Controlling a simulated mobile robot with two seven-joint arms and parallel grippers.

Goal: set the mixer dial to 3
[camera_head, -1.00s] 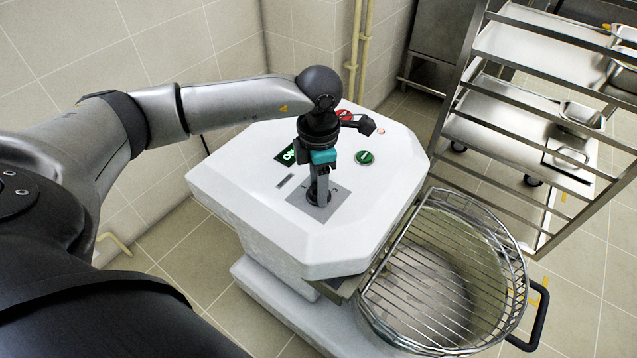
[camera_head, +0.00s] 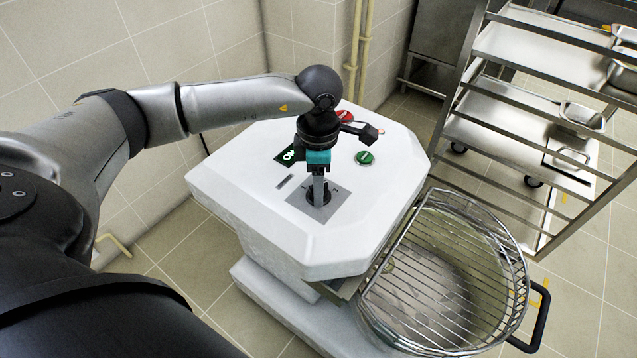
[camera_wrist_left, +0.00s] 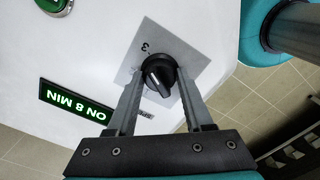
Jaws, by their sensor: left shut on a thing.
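The mixer (camera_head: 255,225) is a white machine with a flat sloping top. Its black dial (camera_wrist_left: 158,75) sits on a grey square plate (camera_wrist_left: 190,62), with a 3 readable on the plate in the left wrist view. My left gripper (camera_head: 318,198) points down at the dial and is shut on it, one finger on each side. The dial's white pointer line shows between the fingers in the wrist view. In the head view the gripper partly hides the dial. My right gripper is not in view.
A lit display (camera_wrist_left: 75,107) reads ON 8 MIN. A green button (camera_head: 364,158) and a red button (camera_head: 345,115) are on the mixer's top. A bowl with a wire guard (camera_head: 440,265) stands at the front right, and a steel rack (camera_head: 520,130) behind it.

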